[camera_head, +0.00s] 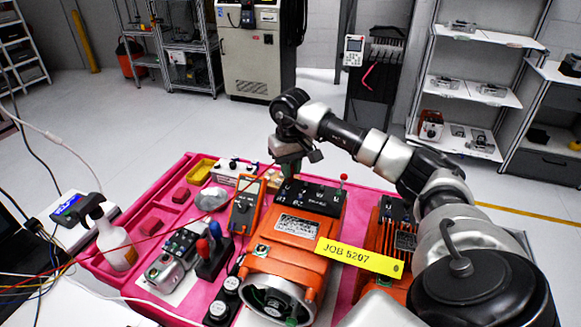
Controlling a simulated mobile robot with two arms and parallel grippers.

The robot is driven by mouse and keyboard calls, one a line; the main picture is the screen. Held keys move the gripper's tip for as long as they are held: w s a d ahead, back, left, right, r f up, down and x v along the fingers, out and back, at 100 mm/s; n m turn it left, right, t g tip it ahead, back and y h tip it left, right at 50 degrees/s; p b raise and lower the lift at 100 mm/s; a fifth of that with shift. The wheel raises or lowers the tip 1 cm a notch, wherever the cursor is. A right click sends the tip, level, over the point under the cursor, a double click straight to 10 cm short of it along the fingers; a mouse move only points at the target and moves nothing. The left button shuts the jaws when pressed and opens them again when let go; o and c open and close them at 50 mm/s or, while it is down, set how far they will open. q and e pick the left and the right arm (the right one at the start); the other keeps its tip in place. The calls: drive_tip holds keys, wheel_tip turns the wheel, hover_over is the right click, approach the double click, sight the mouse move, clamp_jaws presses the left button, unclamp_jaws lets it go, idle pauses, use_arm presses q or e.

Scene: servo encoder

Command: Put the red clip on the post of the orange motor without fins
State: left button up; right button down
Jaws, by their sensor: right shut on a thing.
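The orange motor without visible fins (285,240) lies in the middle of the pink tray, with a dark terminal block (318,197) on its far end. My right gripper (288,170) points down just above the block's far left end. It is shut, and a thin red lead (150,238) runs from the left up toward its fingertips. The red clip is hidden or too small to make out there. I cannot tell whether it touches a post. My left gripper is out of view.
A second orange motor with fins (372,240) lies to the right, partly behind my right arm. A yellow job tag (360,257) is between the motors. An orange meter (244,207), red and blue levers (214,240) and a spray bottle (112,240) stand left.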

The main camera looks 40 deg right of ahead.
drive_tip(key=shift+f, duration=0.2)
idle(0.6)
drive_tip(key=c, duration=1)
unclamp_jaws()
drive_tip(key=shift+r, duration=0.1)
drive_tip(key=shift+r+p, duration=2.2)
drive_tip(key=shift+r, duration=1.3)
drive_tip(key=shift+f, duration=0.1)
